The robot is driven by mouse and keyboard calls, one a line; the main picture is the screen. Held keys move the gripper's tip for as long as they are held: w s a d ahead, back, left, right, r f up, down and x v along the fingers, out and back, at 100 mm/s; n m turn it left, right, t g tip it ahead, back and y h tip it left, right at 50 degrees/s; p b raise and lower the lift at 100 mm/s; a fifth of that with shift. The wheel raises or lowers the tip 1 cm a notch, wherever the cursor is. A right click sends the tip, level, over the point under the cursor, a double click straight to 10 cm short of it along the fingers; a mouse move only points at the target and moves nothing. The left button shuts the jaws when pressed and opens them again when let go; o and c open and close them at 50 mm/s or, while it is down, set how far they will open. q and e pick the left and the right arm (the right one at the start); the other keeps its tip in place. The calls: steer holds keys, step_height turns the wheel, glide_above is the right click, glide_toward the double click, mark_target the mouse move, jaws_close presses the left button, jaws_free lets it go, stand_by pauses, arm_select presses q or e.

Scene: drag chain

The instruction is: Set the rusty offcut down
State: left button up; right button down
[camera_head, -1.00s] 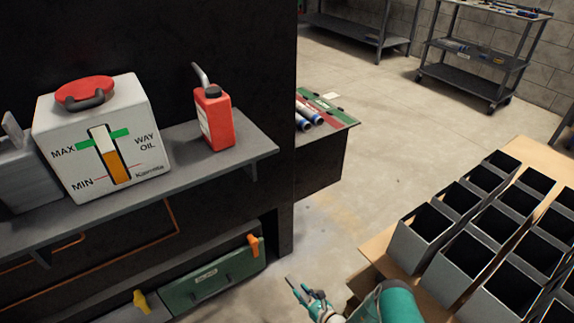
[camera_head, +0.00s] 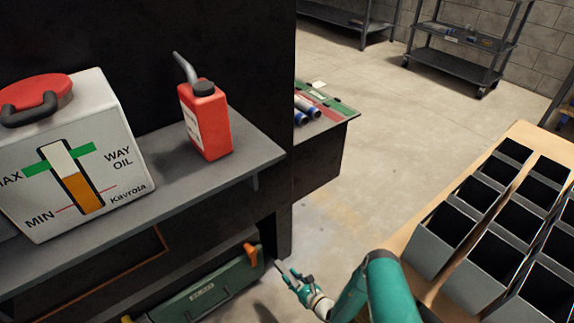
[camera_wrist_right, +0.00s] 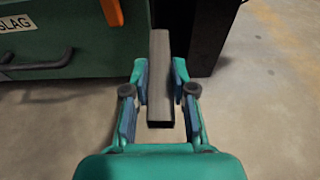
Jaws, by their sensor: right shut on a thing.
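The offcut (camera_wrist_right: 159,85) is a short, hollow, square-section bar, dull grey-brown, in the right wrist view. My right gripper (camera_wrist_right: 160,70) is shut on it, one finger on each side, with its open end facing the wrist. In the head view my right gripper (camera_head: 293,279) is low at the centre, just right of the green drawer; the offcut is too small there to make out clearly. My left gripper is in neither view.
A green drawer (camera_head: 205,291) with an orange latch (camera_head: 251,255) is close by on the left. A shelf above carries a way-oil tank (camera_head: 80,150) and a red oil can (camera_head: 206,120). Grey bins (camera_head: 443,240) stand on a table at right. Concrete floor (camera_head: 385,160) lies open between.

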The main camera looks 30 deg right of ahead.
steer(key=shift+s+d, duration=0.15)
steer(key=b, duration=0.9)
glide_above(292, 303)
step_height(292, 303, down, 16)
steer(key=shift+r, duration=0.1)
arm_select(q)
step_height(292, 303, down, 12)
steer(key=b, duration=0.2)
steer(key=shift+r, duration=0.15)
arm_select(e)
steer(key=shift+f, duration=2)
steer(key=shift+f, duration=0.1)
steer(key=c, duration=1)
jaws_free()
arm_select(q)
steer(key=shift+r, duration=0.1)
arm_select(e)
steer(key=shift+o, duration=0.2)
steer(key=shift+s, duration=0.15)
